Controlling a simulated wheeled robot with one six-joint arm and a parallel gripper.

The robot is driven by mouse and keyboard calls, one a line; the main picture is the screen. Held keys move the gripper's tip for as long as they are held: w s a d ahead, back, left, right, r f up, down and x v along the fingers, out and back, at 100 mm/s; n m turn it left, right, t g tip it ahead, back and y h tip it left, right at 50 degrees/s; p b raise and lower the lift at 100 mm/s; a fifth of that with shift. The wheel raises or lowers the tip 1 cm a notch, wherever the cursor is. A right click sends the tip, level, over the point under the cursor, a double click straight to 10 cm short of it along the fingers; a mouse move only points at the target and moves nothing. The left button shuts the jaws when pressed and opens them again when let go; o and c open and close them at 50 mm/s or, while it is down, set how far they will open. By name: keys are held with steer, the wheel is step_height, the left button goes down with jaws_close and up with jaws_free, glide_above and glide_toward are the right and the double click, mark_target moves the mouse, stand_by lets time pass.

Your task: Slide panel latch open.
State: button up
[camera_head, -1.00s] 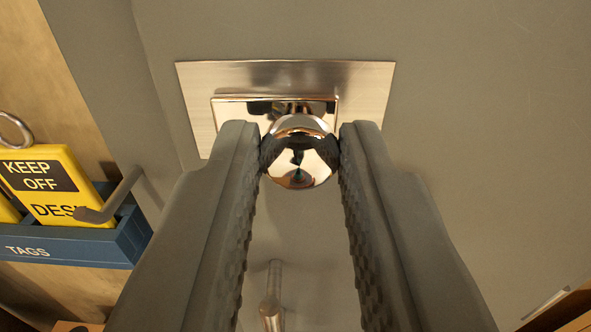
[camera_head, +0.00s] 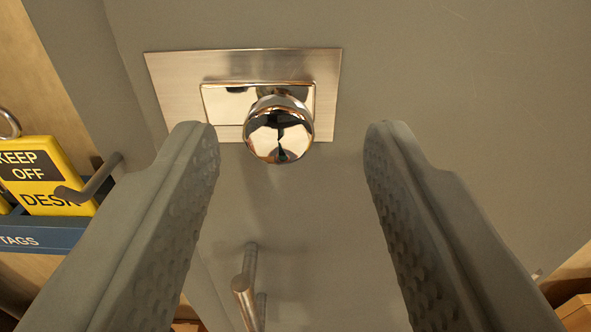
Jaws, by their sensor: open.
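The panel latch has a shiny faceted metal knob (camera_head: 279,136) on a small polished slide plate (camera_head: 225,103). The slide plate sits on a wider brushed-metal backplate (camera_head: 172,78), nearer its right end, on a grey panel (camera_head: 430,70). My gripper (camera_head: 292,130) is open and empty. Its two ridged fingers stand on either side of the knob in the picture, with clear gaps on both sides. The gap to the right finger is wider. How deep the fingertips are relative to the knob is hard to tell.
Below the latch a metal peg (camera_head: 246,275) sticks out between my fingers. At left, a blue tags bin (camera_head: 60,235) holds yellow keep-off signs (camera_head: 42,175), with a grey hook (camera_head: 90,180) in front. Brown boxes show at lower right (camera_head: 577,312). The panel right of the latch is bare.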

steer(key=s, duration=1.6)
